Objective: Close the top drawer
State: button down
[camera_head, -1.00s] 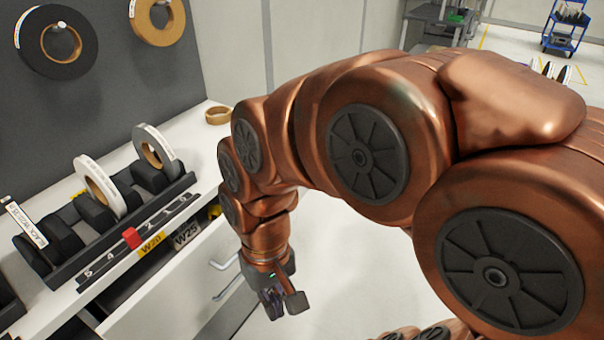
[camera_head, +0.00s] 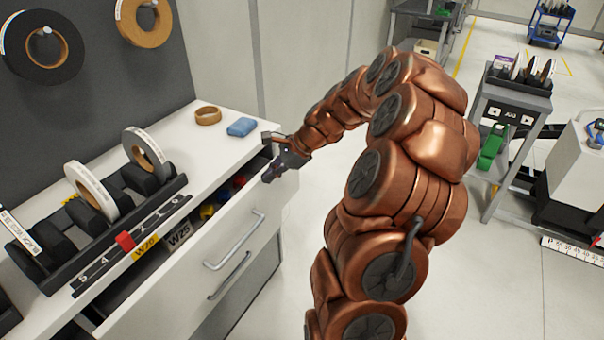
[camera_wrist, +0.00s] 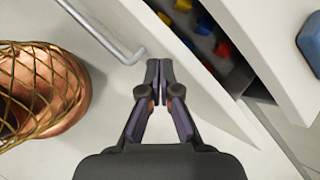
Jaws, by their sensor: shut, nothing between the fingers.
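The top drawer (camera_head: 185,258) of the white cabinet is pulled partly open. Red, yellow and blue items show inside it. Its metal bar handle (camera_head: 236,241) is on the front face, and the handle also shows in the wrist view (camera_wrist: 104,34). My gripper (camera_head: 268,177) is at the far right end of the drawer, near the top edge of its front. In the wrist view my gripper (camera_wrist: 160,66) has its fingertips together, with nothing between them. The fingertips appear over or close to the drawer front (camera_wrist: 200,88); I cannot tell whether they touch.
The countertop (camera_head: 195,145) holds a rack of tape rolls (camera_head: 100,215), a tan roll (camera_head: 208,115) and a blue block (camera_head: 241,127). A second handle (camera_head: 229,276) is below the top one. A grey cart (camera_head: 510,105) stands at right. Floor between is clear.

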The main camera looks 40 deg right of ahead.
jog(key=s+d+f+m+t+h, duration=0.15)
jog(key=d+f+m, duration=0.3)
jog(key=d, duration=0.65)
jog(key=s+d+f+m+t+h, duration=0.1)
jog(key=s+d+f+m+t, duration=0.15)
jog(key=d+m, duration=0.55)
jog(key=n+g+p, duration=0.1)
jog(key=n, duration=0.2)
send_near(295, 177)
jog(key=shift+m, duration=0.25)
jog(key=x, duration=0.5)
jog(key=shift+s+f, duration=0.1)
jog(key=shift+f, duration=0.35)
jog(key=shift+w+a, duration=0.15)
jog(key=shift+w, duration=0.35)
